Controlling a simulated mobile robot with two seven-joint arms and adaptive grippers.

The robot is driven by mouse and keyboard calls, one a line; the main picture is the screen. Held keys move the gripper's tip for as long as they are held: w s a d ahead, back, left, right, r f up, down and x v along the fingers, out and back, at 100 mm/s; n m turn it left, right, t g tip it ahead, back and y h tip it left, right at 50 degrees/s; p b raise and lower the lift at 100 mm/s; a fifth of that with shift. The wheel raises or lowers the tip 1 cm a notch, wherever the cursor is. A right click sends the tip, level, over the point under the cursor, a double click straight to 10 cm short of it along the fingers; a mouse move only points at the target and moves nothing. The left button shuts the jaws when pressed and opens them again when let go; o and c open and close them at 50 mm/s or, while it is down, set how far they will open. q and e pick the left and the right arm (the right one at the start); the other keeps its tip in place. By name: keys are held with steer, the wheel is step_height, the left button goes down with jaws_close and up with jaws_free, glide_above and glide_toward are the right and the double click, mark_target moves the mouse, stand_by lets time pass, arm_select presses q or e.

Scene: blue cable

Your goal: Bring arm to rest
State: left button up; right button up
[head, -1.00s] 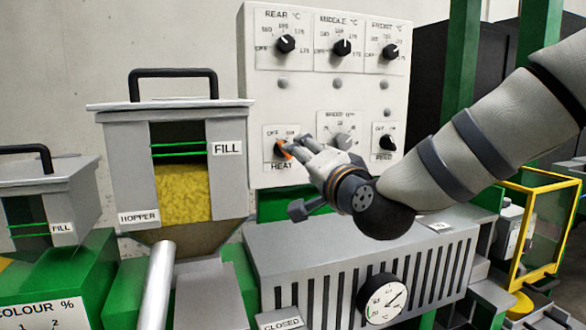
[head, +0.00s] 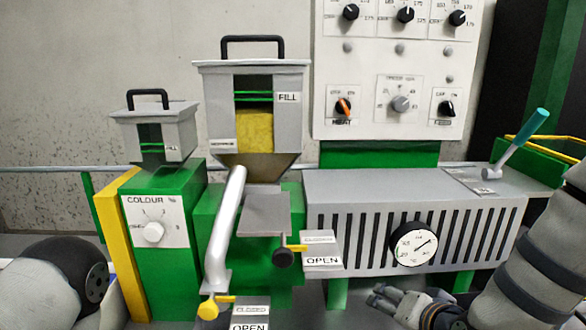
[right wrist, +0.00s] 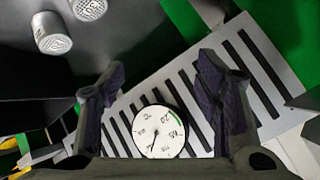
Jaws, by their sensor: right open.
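My right gripper (head: 380,299) is low in the head view, in front of the grey slatted barrel cover (head: 350,190) and below the round dial gauge (head: 413,245). It is open and empty, apart from the control panel (head: 330,60). In the right wrist view, the two dark fingers of the right gripper (right wrist: 160,88) stand wide apart, with the gauge (right wrist: 158,132) and slats beyond them. A rounded part of my left arm shows at the lower left of the head view; the left gripper is out of view. The orange-marked HEAT knob (head: 343,107) is uncovered.
The large hopper (head: 294,80) with yellow contents and a smaller hopper (head: 188,120) stand left of the panel. A slanted pipe (head: 222,230), OPEN plates (head: 322,262) and a teal-handled lever (head: 525,140) stick out around the machine.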

steer(key=s+d+f+n+g, duration=0.1)
steer(key=s+f+n+g, duration=0.15)
steer(key=s+f, duration=0.7)
steer(key=s+d+f+n+g, duration=0.1)
steer(key=s+f+g, duration=0.3)
steer(key=s+f, duration=0.55)
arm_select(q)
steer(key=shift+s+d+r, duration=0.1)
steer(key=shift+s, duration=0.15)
arm_select(e)
steer(key=s+d+n+g, duration=0.1)
steer(key=s+g, duration=0.1)
steer(key=s, duration=0.8)
steer(key=s+n+g+h, duration=0.1)
steer(key=s+g, duration=0.2)
steer(key=s, duration=0.7)
steer(key=shift+d+f+n, duration=0.35)
steer(key=shift+f, duration=0.05)
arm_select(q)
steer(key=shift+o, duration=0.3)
arm_select(e)
steer(key=shift+g, duration=0.25)
